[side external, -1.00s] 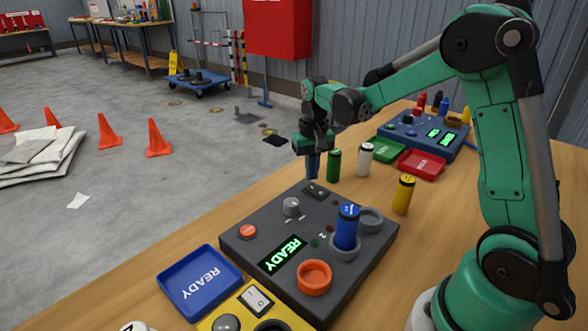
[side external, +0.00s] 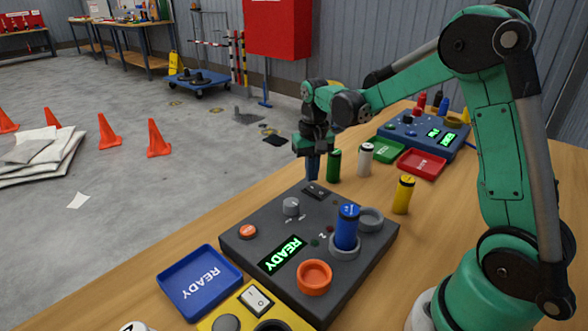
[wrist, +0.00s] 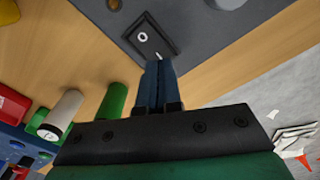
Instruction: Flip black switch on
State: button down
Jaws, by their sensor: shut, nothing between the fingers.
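The black switch (side external: 315,190) is a rocker near the far corner of the dark grey panel (side external: 262,214). In the wrist view the switch (wrist: 150,40) shows a white ring mark on one end and a line mark on the other. My gripper (side external: 313,177) points down with its blue fingers shut and empty. Its fingertips (wrist: 157,66) are at the line-marked end of the switch in the wrist view. I cannot tell whether they touch it. The panel's display (side external: 283,254) reads READY in green.
A green cylinder (side external: 334,166) stands close beside my gripper, with a white cylinder (side external: 365,153) and a yellow cylinder (side external: 403,195) to its right. A blue cylinder (side external: 347,228) stands in a ring on the panel. A blue tray (side external: 200,284) lies left of the panel.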

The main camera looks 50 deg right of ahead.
aim_at(311, 188)
jog(key=shift+f, duration=1)
dwell(0.3)
jog(key=shift+r, duration=3.5)
jog(key=shift+s+a+r, duration=0.1)
jog(key=shift+a+r, duration=0.05)
jog(key=s+a+r+n+t, duration=0.2)
jog(key=s+a+n+t, duration=0.4)
jog(key=s+a, duration=0.3)
jog(key=shift+a+t, duration=0.6)
jog(key=shift+a, duration=0.25)
